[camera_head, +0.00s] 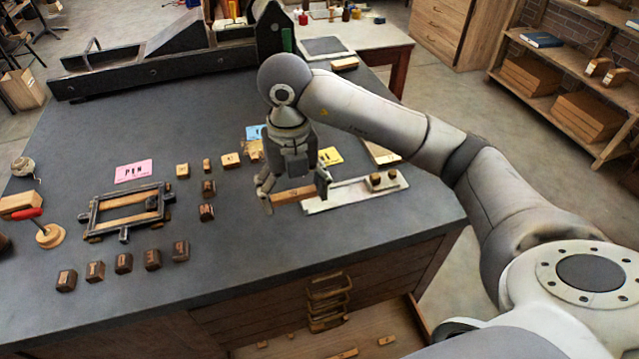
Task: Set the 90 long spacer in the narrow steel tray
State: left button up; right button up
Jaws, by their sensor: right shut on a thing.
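The long wooden spacer (292,195) is a light brown bar lying crosswise between the fingers of my right gripper (294,198). The gripper points down and is shut on the bar's two ends. The bar is at the left end of the narrow steel tray (345,194), a pale, long, low tray. I cannot tell whether the bar touches the tray or the bench. The number on the spacer is not readable. My left gripper is not in view.
A dark metal frame (93,222) lies at left on the grey bench (230,235), with several wooden type blocks (123,262) nearby. A pink card (135,171), yellow card (330,156) and red-handled tool (47,234) are also there. The bench's front edge is close; an open drawer lies below.

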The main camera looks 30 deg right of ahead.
jog(key=w+d+f+p, duration=0.3)
jog(key=d, duration=0.6)
send_over(331, 200)
jog(key=f, duration=0.3)
jog(key=a+f, duration=0.1)
jog(key=f, duration=0.1)
jog(key=shift+s+p, duration=0.3)
jog(key=shift+w+d+f, duration=0.15)
jog(key=shift+d+f, duration=0.25)
jog(key=shift+f, duration=0.1)
jog(key=shift+d+f+p, duration=0.15)
jog(key=shift+f+p, duration=0.2)
jog(key=shift+p, duration=0.1)
notch_tip(331, 200, down, 2)
jog(key=shift+w+f+p, duration=0.1)
jog(key=shift+p, duration=0.6)
jog(key=shift+f, duration=0.3)
